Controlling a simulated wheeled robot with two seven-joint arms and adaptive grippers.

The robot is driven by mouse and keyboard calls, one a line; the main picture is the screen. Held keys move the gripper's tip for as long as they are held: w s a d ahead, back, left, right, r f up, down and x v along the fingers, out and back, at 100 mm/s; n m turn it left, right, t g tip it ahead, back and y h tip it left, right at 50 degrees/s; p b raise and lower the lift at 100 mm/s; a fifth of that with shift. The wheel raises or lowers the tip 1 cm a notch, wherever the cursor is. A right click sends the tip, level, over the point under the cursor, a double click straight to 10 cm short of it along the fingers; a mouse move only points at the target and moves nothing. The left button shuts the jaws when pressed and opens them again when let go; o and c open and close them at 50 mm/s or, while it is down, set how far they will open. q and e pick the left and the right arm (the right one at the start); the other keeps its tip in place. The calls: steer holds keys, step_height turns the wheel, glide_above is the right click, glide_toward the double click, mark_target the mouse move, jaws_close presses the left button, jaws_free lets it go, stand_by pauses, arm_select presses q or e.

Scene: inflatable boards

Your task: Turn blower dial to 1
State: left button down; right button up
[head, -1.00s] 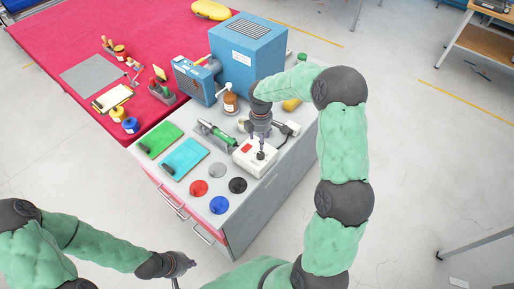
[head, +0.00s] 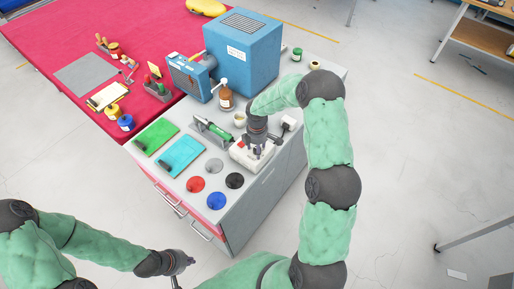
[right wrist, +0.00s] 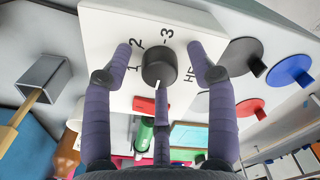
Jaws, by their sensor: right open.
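The blower control box is white (head: 238,155) and sits on the grey cabinet top. In the right wrist view its black round dial (right wrist: 160,66) stands on the white face (right wrist: 105,22), with printed 1, 2 and 3 around it and partly hidden letters at right. A white pointer mark shows at the dial's lower edge, away from these numbers. My right gripper (right wrist: 160,72) is open, its fingers spread around the dial with gaps visible. In the head view my right gripper (head: 256,152) hides the dial. My left gripper (head: 180,264) hangs low, off the cabinet; its opening is unclear.
A green-handled tool (head: 218,133) in a grey holder stands beside the box. Colored discs, including a black one (head: 235,180), lie in front. A brown bottle (head: 226,99) and a large blue machine (head: 243,55) stand behind.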

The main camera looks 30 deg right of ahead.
steer(key=c, duration=1.1)
steer(key=shift+c, duration=0.2)
steer(key=shift+m, duration=0.4)
steer(key=m+b, duration=0.3)
steer(key=m, duration=0.1)
steer(key=shift+f+m, duration=0.1)
steer(key=shift+m, duration=0.2)
steer(key=m+b, duration=0.1)
steer(key=m, duration=0.2)
steer(key=shift+m, duration=0.3)
steer(key=shift+m+b, duration=0.75)
steer(key=shift+m, duration=0.65)
